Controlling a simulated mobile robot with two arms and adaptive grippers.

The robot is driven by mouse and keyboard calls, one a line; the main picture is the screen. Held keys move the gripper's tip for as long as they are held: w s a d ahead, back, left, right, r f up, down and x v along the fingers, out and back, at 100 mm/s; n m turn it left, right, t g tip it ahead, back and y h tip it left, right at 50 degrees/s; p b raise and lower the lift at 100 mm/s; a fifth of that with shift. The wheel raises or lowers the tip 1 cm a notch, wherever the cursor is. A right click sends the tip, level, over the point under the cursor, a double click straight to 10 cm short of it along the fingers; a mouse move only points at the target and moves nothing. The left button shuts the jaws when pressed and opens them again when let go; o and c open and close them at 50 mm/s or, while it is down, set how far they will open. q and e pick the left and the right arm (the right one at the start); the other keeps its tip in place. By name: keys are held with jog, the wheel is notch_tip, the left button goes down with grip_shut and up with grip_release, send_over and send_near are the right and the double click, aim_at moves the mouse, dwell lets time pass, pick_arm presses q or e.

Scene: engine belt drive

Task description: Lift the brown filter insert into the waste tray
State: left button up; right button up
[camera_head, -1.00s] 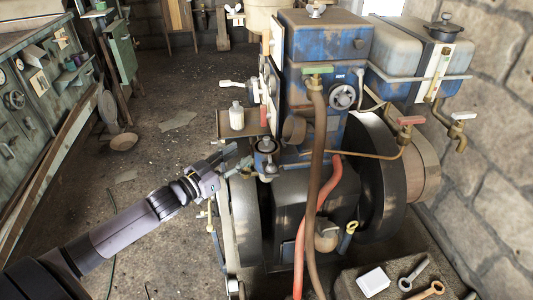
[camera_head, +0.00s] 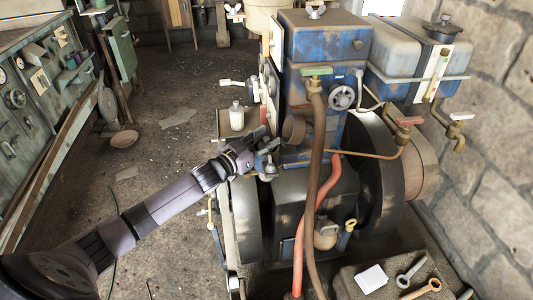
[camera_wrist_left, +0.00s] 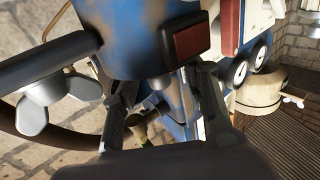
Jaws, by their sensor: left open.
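My left gripper (camera_head: 262,140) is open at the engine's left side, beside a small blue-and-metal filter housing (camera_head: 268,168) that it partly covers. In the left wrist view its two dark fingers (camera_wrist_left: 168,112) stand apart, with blue and grey metal parts and a small tan-brown piece (camera_wrist_left: 137,128) seen between them. I cannot tell whether that piece is the filter insert. A short brown cylinder (camera_head: 293,129) sits on the engine just right of the gripper. A shallow tray (camera_head: 222,124) at the engine's left side holds a white bottle; the gripper is in front of its right part.
The blue engine (camera_head: 312,60) stands close on the right, with a brown hose (camera_head: 318,170) and a red hose (camera_head: 303,240) in front. A white bottle (camera_head: 237,116) stands on the tray. Wrenches (camera_head: 412,270) lie on a block at lower right. The floor at left is mostly clear.

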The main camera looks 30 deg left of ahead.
pick_arm(q)
jog(key=shift+w, duration=0.25)
jog(key=shift+s, duration=0.1)
jog(key=shift+c, duration=0.3)
grip_shut()
dwell(0.5)
